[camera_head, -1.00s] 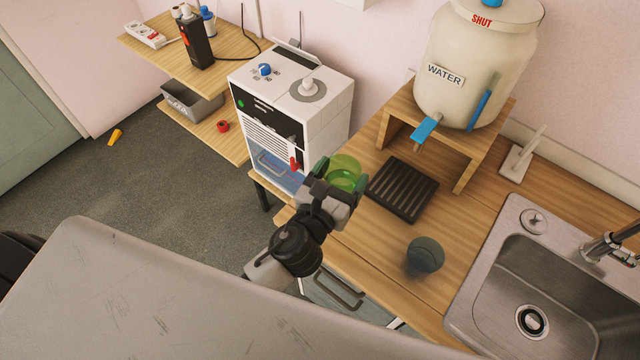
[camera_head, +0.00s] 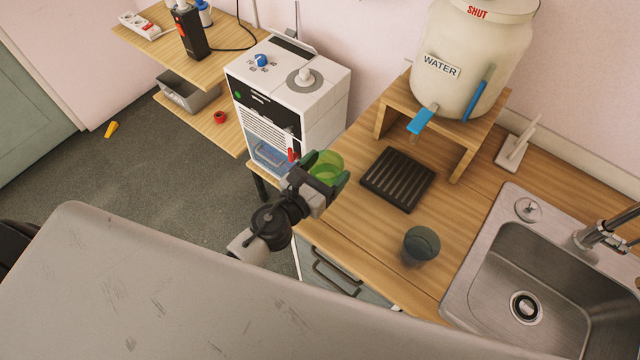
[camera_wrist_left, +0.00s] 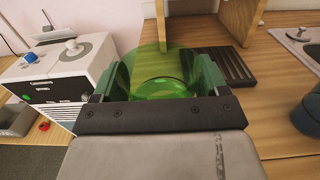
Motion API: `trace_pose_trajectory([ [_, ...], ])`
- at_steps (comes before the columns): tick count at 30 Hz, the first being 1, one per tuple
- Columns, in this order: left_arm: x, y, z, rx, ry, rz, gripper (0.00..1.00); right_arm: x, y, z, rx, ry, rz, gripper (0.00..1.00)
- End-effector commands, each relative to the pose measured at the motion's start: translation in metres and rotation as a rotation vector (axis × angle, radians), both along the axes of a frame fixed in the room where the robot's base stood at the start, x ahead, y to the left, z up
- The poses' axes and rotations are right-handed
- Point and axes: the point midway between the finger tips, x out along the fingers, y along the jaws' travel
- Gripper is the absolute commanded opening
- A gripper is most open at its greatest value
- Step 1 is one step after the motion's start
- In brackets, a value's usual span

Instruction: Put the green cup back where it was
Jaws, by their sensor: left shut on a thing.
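The see-through green cup (camera_head: 327,166) is upright in my left gripper (camera_head: 318,182), near the left edge of the wooden counter (camera_head: 345,214). In the left wrist view the green cup (camera_wrist_left: 162,75) sits between the two fingers of my left gripper (camera_wrist_left: 155,98), which are shut on it. I cannot tell whether its base touches the counter. My right gripper is not in view.
A dark ribbed tray (camera_head: 398,180) lies right of the cup, before the water jar (camera_head: 470,60) on its wooden stand. A dark cup (camera_head: 421,245) stands nearer the sink (camera_head: 520,260). A white machine (camera_head: 290,95) stands behind left. Bare counter lies between tray and dark cup.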

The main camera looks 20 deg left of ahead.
Motion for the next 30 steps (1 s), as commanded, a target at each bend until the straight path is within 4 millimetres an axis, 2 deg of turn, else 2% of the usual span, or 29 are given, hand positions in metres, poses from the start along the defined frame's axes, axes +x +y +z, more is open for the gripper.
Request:
trace_pose_trajectory([
  [1, 0.001, 0.006, -0.007, 0.0, -0.001, 0.002, 0.47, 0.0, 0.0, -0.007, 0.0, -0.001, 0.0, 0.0],
  [5, 0.003, 0.013, -0.009, -0.001, -0.001, 0.0, 0.47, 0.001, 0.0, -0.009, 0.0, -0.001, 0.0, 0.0],
  [12, 0.003, 0.014, -0.041, -0.005, 0.001, 0.003, 0.47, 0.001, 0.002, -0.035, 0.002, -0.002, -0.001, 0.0],
  [15, 0.003, 0.014, -0.048, -0.004, 0.0, 0.002, 0.47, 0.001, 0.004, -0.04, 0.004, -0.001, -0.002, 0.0],
  [29, 0.003, 0.014, -0.053, -0.001, -0.002, -0.001, 0.47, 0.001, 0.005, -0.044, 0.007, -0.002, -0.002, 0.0],
  [30, 0.003, 0.014, -0.051, 0.0, -0.001, 0.0, 0.8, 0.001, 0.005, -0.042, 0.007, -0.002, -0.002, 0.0],
])
